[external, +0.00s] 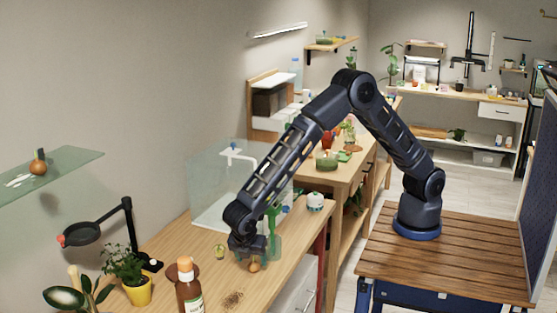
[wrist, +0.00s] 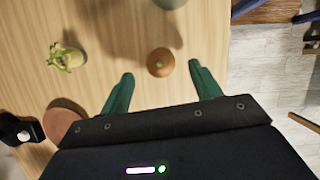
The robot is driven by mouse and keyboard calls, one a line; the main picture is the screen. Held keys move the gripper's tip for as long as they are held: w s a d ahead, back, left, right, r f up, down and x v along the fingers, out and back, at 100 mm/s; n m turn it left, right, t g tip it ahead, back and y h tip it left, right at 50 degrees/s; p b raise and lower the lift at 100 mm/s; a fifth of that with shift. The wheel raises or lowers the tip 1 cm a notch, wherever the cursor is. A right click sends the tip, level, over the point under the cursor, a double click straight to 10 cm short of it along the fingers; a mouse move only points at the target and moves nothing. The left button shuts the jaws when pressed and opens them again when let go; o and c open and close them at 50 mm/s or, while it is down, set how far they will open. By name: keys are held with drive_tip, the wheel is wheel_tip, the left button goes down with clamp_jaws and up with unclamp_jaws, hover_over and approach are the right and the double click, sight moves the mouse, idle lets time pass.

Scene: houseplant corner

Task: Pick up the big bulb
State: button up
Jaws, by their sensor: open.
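A brown, round bulb with a small tip (wrist: 160,62) rests on the wooden bench in the wrist view, between and just ahead of my fingertips. It also shows in the external view (external: 254,266), just under my gripper. My gripper (external: 258,248) is open, with green fingers spread either side of the bulb and apart from it. A smaller pale green sprouting bulb (wrist: 62,58) stands to the left in the wrist view. It also shows left of my gripper in the external view (external: 220,252). Another brown bulb (external: 38,167) sits on the glass shelf.
A sauce-like bottle (external: 189,290) and a yellow potted plant (external: 137,290) stand on the near bench, with a black magnifier lamp (external: 95,232) behind. A clear glass tank (external: 208,185) stands behind my gripper. The bench's edge (wrist: 222,55) is close on the right in the wrist view.

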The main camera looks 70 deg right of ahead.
sight(253, 262)
drive_tip(key=shift+x, duration=1.55)
drive_tip(key=c, duration=1.1)
drive_tip(key=shift+o, duration=0.2)
drive_tip(key=shift+r, duration=0.1)
